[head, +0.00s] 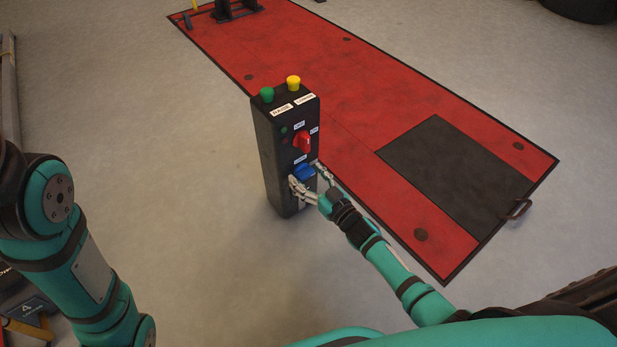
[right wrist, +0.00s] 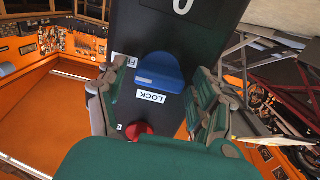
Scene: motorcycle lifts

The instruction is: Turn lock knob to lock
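A black control pillar (head: 288,160) stands upright on the floor beside the red lift. On its front face is a blue knob (head: 304,172), below a red knob (head: 302,141). In the right wrist view the blue knob (right wrist: 157,70) sits near a white label reading LOCK (right wrist: 152,97); another label at its left is partly hidden. My right gripper (head: 312,180) is at the blue knob. Its fingers are spread on either side of the knob, with visible gaps in the right wrist view (right wrist: 160,95). My left gripper is out of the picture; only my left arm shows.
The pillar's top carries a green button (head: 267,94) and a yellow button (head: 293,82). The red lift platform (head: 330,60) lies flat behind and right of the pillar, with a dark plate (head: 455,170) and a small handle (head: 519,209). The floor left of the pillar is clear.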

